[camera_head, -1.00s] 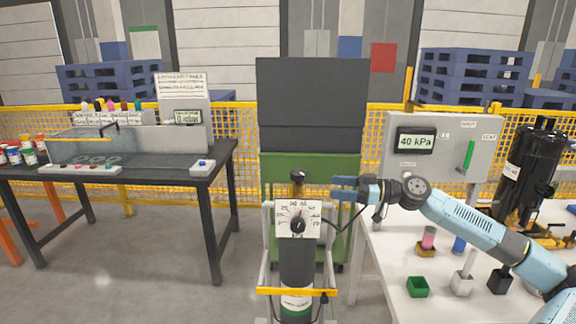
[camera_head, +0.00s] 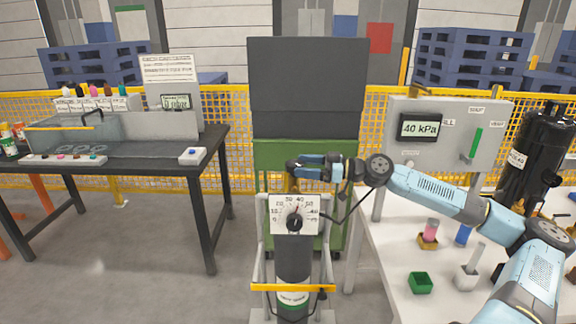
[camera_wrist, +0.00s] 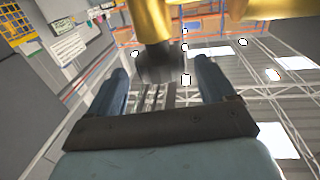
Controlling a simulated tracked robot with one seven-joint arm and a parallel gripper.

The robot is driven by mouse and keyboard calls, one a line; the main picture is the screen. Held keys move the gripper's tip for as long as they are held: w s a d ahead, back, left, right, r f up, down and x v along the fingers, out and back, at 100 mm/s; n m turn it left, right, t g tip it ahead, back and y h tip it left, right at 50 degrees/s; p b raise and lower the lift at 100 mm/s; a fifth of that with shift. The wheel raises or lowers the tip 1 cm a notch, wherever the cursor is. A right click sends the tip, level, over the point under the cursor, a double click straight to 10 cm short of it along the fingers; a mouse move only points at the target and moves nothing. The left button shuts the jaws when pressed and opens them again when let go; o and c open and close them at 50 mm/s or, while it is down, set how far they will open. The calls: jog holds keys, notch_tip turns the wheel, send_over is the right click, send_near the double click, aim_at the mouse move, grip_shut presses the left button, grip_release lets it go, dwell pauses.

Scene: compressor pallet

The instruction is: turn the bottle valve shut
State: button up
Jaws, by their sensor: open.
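The gas bottle (camera_head: 292,262) stands upright in a stand with a yellow bar, and a white dial gauge (camera_head: 283,217) is in front of its neck. The dark valve knob (camera_head: 291,165) is at the top, partly hidden by my gripper (camera_head: 302,166), which reaches in from the right. In the wrist view, the black valve knob (camera_wrist: 160,64) on its brass body (camera_wrist: 152,20) lies between the two blue fingers of my gripper (camera_wrist: 163,76). The fingers are open, with visible gaps on both sides of the knob.
A white worktable (camera_head: 398,285) on the right carries small coloured holders and a grey panel (camera_head: 455,118) reading 40 kPa. A green cabinet (camera_head: 340,205) stands behind the bottle. A dark bench (camera_head: 190,168) is at the left, with bare floor between.

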aim_at(289, 162)
jog(key=shift+w+a, duration=0.25)
jog(key=shift+a, duration=1.1)
jog(key=shift+w+a, duration=0.2)
jog(key=shift+a, duration=1.1)
jog(key=c, duration=0.9)
jog(key=shift+a, duration=0.1)
jog(key=shift+c, duration=0.3)
